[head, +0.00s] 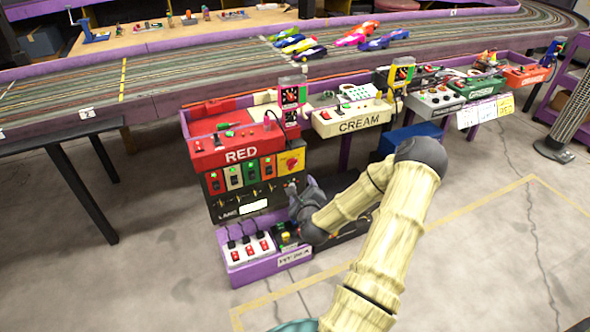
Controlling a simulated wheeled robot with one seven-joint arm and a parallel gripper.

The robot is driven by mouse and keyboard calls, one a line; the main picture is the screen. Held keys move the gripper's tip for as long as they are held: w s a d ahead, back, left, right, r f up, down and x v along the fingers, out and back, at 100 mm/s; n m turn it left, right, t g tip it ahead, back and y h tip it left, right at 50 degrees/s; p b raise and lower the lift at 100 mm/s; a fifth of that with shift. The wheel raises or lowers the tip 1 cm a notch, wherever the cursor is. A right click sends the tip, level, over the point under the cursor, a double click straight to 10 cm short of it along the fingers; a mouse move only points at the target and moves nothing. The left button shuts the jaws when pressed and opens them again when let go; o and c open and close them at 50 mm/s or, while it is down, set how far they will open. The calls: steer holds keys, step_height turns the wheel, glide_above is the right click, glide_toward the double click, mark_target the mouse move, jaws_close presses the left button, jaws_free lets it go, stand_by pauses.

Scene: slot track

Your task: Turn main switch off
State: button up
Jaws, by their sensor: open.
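A yellow panel with a red rotary knob (291,161) is on the right of the dark face below the red station; it looks like a main switch, but I cannot read its label. My gripper (293,189) is just below this panel, close to the dark face. It is open with nothing seen in it. Whether it touches the face I cannot tell. The knob's exact position is too small to tell. Left of the panel is a row of coloured switch plates (233,177).
A white power strip (247,250) with red switches and black plugs sits in a purple tray (236,276) below. The red RED box (240,152) is above, beside the cream CREAM box (352,118). The slot track (180,70) runs behind. Floor in front is clear.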

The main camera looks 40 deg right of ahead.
mark_target(294, 166)
steer(key=b+x, duration=0.3)
steer(key=x, duration=1.4)
steer(key=shift+r, duration=0.1)
steer(key=shift+c, duration=0.5)
steer(key=c, duration=0.9)
steer(key=shift+a, duration=0.1)
steer(key=shift+n+b, duration=0.3)
steer(key=shift+f+n+t+h+b, duration=0.1)
steer(key=shift+n+t+h+b, duration=0.75)
steer(key=shift+n, duration=1.9)
steer(key=shift+f+n+t+h+b, duration=0.2)
steer(key=shift+n+t+b, duration=0.8)
steer(key=shift+n+b, duration=1.3)
steer(key=shift+f+n+t+h+b, duration=0.1)
steer(key=shift+n+t+h+b, duration=0.6)
steer(key=shift+n, duration=2.55)
steer(key=shift+r+t, duration=0.1)
steer(key=shift+t, duration=0.15)
